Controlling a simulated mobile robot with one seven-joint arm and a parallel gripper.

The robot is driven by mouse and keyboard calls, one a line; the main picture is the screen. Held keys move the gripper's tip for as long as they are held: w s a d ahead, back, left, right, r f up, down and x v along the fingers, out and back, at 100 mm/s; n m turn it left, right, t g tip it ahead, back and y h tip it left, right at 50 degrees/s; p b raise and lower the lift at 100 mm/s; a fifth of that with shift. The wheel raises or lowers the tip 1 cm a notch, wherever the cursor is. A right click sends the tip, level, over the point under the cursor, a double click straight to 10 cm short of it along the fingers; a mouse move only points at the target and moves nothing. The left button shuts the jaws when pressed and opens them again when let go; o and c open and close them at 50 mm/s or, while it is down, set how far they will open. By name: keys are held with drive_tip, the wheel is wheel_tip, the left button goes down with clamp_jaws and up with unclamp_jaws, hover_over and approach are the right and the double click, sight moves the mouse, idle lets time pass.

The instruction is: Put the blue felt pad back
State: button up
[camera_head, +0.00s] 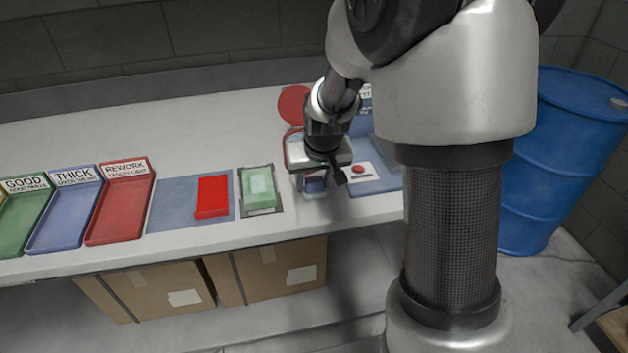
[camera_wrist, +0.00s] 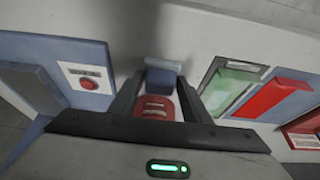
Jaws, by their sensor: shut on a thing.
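My gripper (camera_head: 316,177) points down over the bench near its front edge. In the wrist view my gripper (camera_wrist: 158,88) has a small blue block between its fingertips, which I take as the blue felt pad (camera_wrist: 160,82). The pad (camera_head: 315,186) also shows just under the fingers in the head view. The gripper is shut on it. I cannot tell whether the pad touches the bench. A red piece with pale marks (camera_wrist: 155,107) shows between the fingers, nearer the palm.
Left of the gripper are a green block in a dark frame (camera_head: 259,188), a red block (camera_head: 212,196) on a blue-grey mat, and trays marked REWORK (camera_head: 121,205), THICK (camera_head: 65,220) and GOOD (camera_head: 22,222). Right is a red-button panel (camera_head: 358,170). A blue drum (camera_head: 560,150) stands beyond the bench.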

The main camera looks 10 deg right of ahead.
drive_tip(key=shift+f+b, duration=0.55)
drive_tip(key=shift+f, duration=0.1)
idle(0.3)
drive_tip(key=o, duration=1.1)
drive_tip(key=p+v, duration=0.3)
drive_tip(key=v, duration=1.4)
drive_tip(key=shift+r+p, duration=0.3)
drive_tip(key=shift+p, duration=0.1)
